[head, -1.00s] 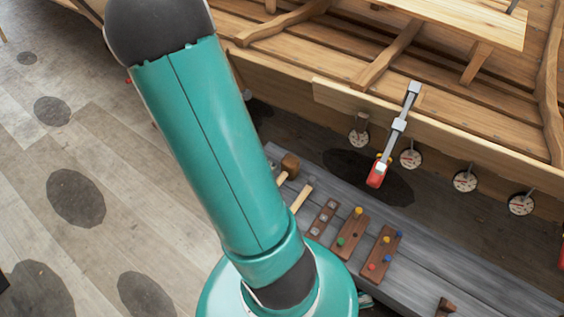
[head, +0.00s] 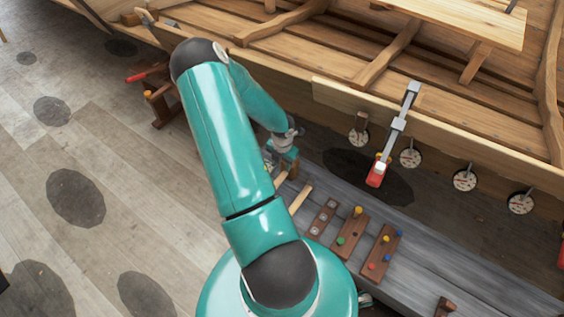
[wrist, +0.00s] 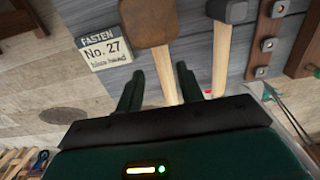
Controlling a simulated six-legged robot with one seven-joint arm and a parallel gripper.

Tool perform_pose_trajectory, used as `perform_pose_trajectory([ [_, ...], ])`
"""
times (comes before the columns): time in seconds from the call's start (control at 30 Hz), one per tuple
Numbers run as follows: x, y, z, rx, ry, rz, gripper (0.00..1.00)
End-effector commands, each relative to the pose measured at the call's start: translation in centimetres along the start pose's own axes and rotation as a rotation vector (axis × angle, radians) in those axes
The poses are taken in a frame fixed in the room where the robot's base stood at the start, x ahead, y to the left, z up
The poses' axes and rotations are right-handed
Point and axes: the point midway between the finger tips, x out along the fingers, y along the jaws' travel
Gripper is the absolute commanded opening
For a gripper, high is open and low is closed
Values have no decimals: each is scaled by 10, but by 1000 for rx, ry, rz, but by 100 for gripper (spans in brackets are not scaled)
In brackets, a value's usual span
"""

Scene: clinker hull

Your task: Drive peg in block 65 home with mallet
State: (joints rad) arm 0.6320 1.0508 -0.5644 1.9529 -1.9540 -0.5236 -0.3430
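The mallet, with a brown wooden head (wrist: 146,22) and pale handle (wrist: 166,76), lies on the grey bench in the wrist view. My gripper (wrist: 158,84) is open, its dark fingers on either side of the handle with gaps showing. Its height above the handle is unclear. Two brown peg blocks lie on the bench: one (head: 349,238) with yellow and green pegs, another (head: 379,257) with yellow, blue and red pegs. No number 65 is readable, so I cannot tell which is block 65.
A grey-headed hammer (wrist: 228,10) lies right of the mallet. A small block with metal studs (head: 321,219) is near it. The clinker hull (head: 450,120), with a red-handled clamp (head: 376,174) and round dials, borders the bench.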

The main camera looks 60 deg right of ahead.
Motion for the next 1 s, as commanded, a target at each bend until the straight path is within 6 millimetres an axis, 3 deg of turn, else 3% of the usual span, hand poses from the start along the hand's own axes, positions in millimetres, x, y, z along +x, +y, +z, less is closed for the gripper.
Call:
perform_pose_trajectory([
  [0.8, 77, -1, -1, 0, 2, -2, 37],
  [1.0, 88, 0, 0, 0, 1, 0, 37],
])
